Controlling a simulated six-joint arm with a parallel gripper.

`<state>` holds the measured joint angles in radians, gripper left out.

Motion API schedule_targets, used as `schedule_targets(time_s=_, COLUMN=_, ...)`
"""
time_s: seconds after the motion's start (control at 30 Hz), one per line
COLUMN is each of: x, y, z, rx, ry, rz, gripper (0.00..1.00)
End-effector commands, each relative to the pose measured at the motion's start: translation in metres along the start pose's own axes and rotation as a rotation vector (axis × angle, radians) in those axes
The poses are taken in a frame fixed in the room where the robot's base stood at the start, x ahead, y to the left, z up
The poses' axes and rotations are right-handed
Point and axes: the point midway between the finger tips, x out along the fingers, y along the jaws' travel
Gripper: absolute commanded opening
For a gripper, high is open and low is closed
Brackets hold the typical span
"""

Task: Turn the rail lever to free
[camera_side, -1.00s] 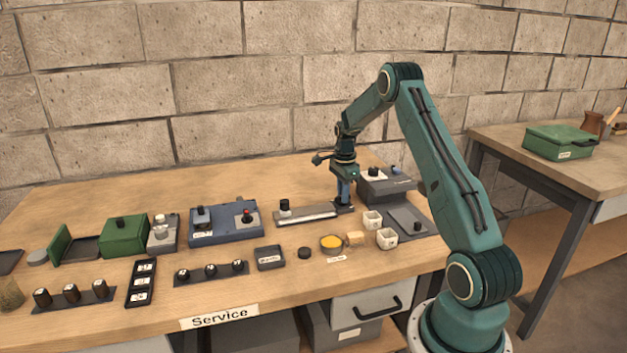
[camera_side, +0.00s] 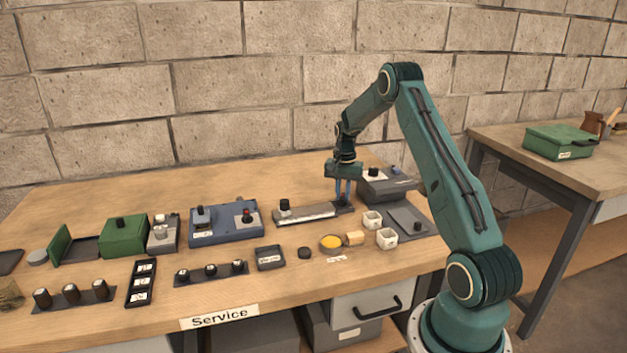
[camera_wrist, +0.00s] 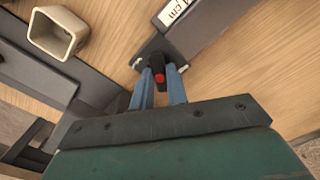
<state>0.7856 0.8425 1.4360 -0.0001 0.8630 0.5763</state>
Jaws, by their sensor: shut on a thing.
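The rail (camera_side: 308,215) is a grey bar with a light scale strip, lying near the middle of the bench. The rail lever, a small black handle with a red end (camera_wrist: 159,78), stands on a dark plate (camera_wrist: 150,52) at the rail's right end. My gripper (camera_side: 343,201) points down over that end, and its two blue fingers are shut on the lever. In the wrist view the gripper (camera_wrist: 160,80) has one finger on each side of the lever. The lever's base and any free or lock marks are not readable.
A black knob (camera_side: 284,205) stands on the rail's left part. A dark grey box (camera_side: 385,187) is close behind my gripper at right. The bench behind the rail is clear.

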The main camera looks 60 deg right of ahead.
Motion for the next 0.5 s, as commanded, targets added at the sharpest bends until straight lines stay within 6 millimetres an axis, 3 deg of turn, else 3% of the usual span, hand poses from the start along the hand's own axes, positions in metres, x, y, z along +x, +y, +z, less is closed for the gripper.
schedule_targets(time_s=0.5, x=-0.0011, y=-0.0003, z=0.0004, rx=-0.450, ry=-0.001, rz=0.000, gripper=0.00)
